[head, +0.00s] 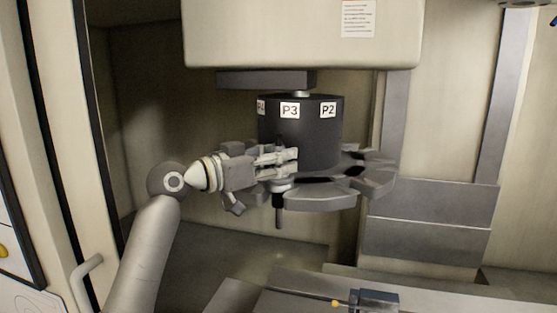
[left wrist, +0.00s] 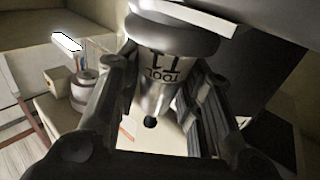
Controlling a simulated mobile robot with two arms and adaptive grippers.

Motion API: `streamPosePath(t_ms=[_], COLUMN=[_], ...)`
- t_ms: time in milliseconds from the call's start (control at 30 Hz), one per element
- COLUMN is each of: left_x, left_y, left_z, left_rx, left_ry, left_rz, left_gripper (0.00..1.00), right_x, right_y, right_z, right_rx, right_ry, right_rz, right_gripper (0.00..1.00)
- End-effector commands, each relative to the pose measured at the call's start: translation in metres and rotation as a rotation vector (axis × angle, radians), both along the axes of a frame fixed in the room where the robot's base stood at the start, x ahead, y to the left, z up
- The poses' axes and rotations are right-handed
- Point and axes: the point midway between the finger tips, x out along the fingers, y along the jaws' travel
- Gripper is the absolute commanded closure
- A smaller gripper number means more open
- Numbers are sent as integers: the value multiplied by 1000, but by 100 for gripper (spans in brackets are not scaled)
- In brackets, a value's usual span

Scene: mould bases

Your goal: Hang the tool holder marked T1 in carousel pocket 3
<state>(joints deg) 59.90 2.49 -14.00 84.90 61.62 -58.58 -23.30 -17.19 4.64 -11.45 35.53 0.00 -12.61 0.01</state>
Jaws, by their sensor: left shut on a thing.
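My left gripper (head: 287,160) reaches in from the left and is shut on the tool holder (head: 280,188) in front of the carousel's black hub. The holder hangs upright, with its thin shank pointing down. The carousel (head: 325,198) is a grey disc with slots, and the P3 label (head: 290,111) sits on the hub above the gripper. The fingers hide pocket 3, so I cannot tell whether the holder is seated. My right gripper is not in view.
Labels P2 (head: 328,110) and P4, partly cut off, flank P3. A cream housing (head: 300,35) hangs close above the carousel. A vice-like block (head: 375,300) stands below right. The door frame and handle (head: 85,275) are at left. Space below the carousel is open.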

Motion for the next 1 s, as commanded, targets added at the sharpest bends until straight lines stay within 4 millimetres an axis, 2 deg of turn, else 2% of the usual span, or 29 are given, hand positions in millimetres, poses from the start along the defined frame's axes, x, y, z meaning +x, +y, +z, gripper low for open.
streamPosePath(t_ms=[33,67,233,467,500,633,767,1000], left_x=[-1,-1,0,0,1,1,0,0], left_y=[0,0,0,0,-1,0,0,0], left_z=[1,1,0,-1,-7,0,19,65], left_rx=[-3,-3,-1,2,9,7,6,4], left_ry=[-2,-2,1,3,12,8,3,0], left_rz=[-1,-1,-1,-1,-1,-1,-1,-1], left_gripper=[100,63,42,41,41,41,41,41], right_x=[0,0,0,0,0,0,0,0], right_y=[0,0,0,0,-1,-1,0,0], right_z=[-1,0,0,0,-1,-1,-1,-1], right_rx=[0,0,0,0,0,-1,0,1], right_ry=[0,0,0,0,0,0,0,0], right_rz=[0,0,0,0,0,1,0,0], right_gripper=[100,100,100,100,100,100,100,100])
